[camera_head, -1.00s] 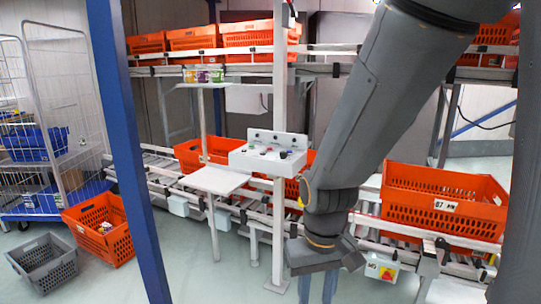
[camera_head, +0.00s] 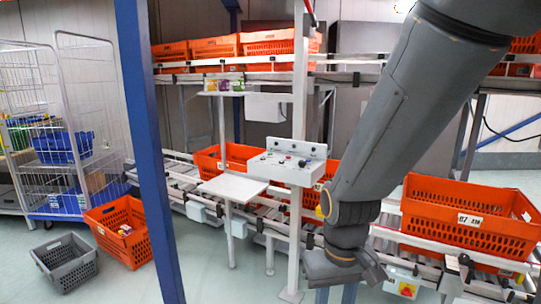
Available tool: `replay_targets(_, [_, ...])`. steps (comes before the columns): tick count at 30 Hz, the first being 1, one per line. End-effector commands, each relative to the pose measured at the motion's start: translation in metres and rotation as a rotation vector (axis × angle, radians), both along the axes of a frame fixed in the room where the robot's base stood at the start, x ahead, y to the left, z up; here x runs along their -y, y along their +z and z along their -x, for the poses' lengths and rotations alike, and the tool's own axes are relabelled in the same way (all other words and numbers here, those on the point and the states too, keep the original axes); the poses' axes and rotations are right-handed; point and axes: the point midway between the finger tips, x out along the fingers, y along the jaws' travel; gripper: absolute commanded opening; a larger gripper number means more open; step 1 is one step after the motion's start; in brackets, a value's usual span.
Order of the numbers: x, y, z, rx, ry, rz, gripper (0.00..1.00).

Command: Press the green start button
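A white control box (camera_head: 290,165) is fixed to a white post in the middle of the head view. Its sloped top carries several small buttons and dark knobs, one of them red (camera_head: 281,158). The green button is too small to make out surely. My gripper (camera_head: 336,295) hangs at the bottom edge, below and right of the box and apart from it. Its two bluish fingers point down with a gap between them and hold nothing visible. Their tips are cut off by the picture edge.
A white shelf (camera_head: 233,188) juts out left of the box. A blue post (camera_head: 150,150) stands in front at left. An orange tote (camera_head: 465,218) sits on the roller conveyor at right. A grey crate (camera_head: 65,263) and an orange tote (camera_head: 118,231) are on the floor at left.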

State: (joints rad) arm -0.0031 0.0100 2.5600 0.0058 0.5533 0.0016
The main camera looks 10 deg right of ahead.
Motion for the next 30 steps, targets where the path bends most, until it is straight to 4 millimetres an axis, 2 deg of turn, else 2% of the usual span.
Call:
replay_targets(1, [0.0000,0.0000,0.0000,0.000,0.000,0.000,0.31])
replay_targets(6, [0.0000,0.0000,0.0000,0.000,0.000,0.000,0.03])
replay_targets(7, [0.0000,0.0000,0.0000,0.000,0.000,0.000,0.00])
replay_targets(30, [0.0000,0.0000,0.0000,0.000,0.000,0.000,0.00])
